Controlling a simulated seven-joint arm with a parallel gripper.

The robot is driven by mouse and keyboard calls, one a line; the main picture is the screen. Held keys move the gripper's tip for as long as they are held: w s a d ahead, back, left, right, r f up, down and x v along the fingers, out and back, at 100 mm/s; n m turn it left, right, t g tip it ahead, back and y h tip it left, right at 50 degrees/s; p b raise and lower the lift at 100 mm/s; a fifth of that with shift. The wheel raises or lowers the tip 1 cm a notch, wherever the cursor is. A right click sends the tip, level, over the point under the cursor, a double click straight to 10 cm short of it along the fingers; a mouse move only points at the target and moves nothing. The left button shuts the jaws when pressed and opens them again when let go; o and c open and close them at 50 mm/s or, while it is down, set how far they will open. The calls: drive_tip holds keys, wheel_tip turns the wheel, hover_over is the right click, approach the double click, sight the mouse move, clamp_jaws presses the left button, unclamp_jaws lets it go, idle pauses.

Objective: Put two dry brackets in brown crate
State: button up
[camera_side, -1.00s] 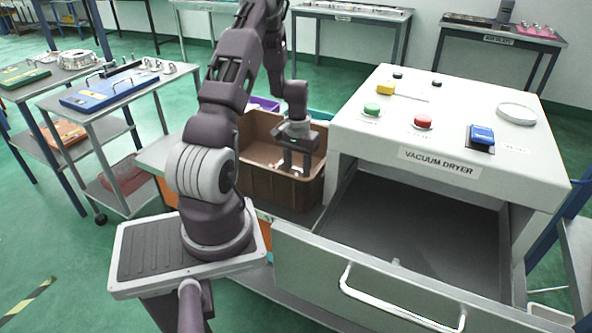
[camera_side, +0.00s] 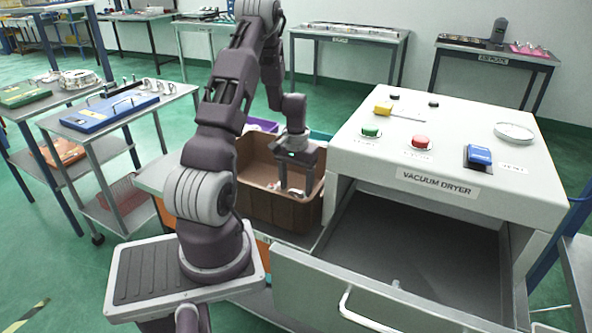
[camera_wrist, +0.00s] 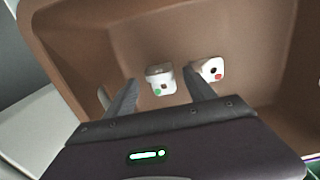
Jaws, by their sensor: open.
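The brown crate (camera_side: 283,213) stands left of the vacuum dryer, and my gripper (camera_side: 295,190) reaches down inside it. In the wrist view my gripper (camera_wrist: 160,83) is open, with its fingers spread and nothing held. A pale bracket with a green dot (camera_wrist: 160,76) lies on the crate floor, beyond the gap between the fingers. A second pale bracket with a red dot (camera_wrist: 211,69) lies to its right, just past the right fingertip. A pale sliver shows beside the left finger, too little to identify. In the side view the crate wall and fingers hide most of the contents.
The vacuum dryer (camera_side: 440,150) has its drawer (camera_side: 400,250) pulled out, and the visible part of the drawer floor is bare. A purple bin (camera_side: 262,125) stands behind the crate. A cart with a blue case (camera_side: 110,110) stands at the left.

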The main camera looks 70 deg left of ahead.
wheel_tip(320, 180, up, 10)
drive_tip(key=shift+f, duration=0.15)
idle(0.3)
drive_tip(key=w+a+r+m+t+y, duration=0.35)
drive_tip(key=w+a+r, duration=0.25)
drive_tip(key=w+r, duration=0.5)
drive_tip(key=w+d+r+t+y, duration=0.25)
drive_tip(key=w+d+r, duration=0.35)
drive_tip(key=r, duration=0.3)
drive_tip(key=s+d+r+m+t+h, duration=0.15)
drive_tip(key=s+d, duration=0.25)
drive_tip(key=d, duration=0.6)
drive_tip(key=s+d+r+m+h, duration=0.1)
drive_tip(key=s+d+h, duration=0.2)
drive_tip(key=d, duration=0.7)
drive_tip(key=s+d+f+m+g, duration=0.1)
drive_tip(key=s+d+f, duration=0.1)
drive_tip(key=s+d, duration=0.4)
drive_tip(key=s+d+f+m+g+h, duration=0.1)
drive_tip(key=s+d, duration=0.5)
drive_tip(key=s, duration=0.7)
drive_tip(key=shift+s+d+f+m, duration=0.2)
drive_tip(key=shift+f+m, duration=0.3)
drive_tip(key=shift+f, duration=0.35)
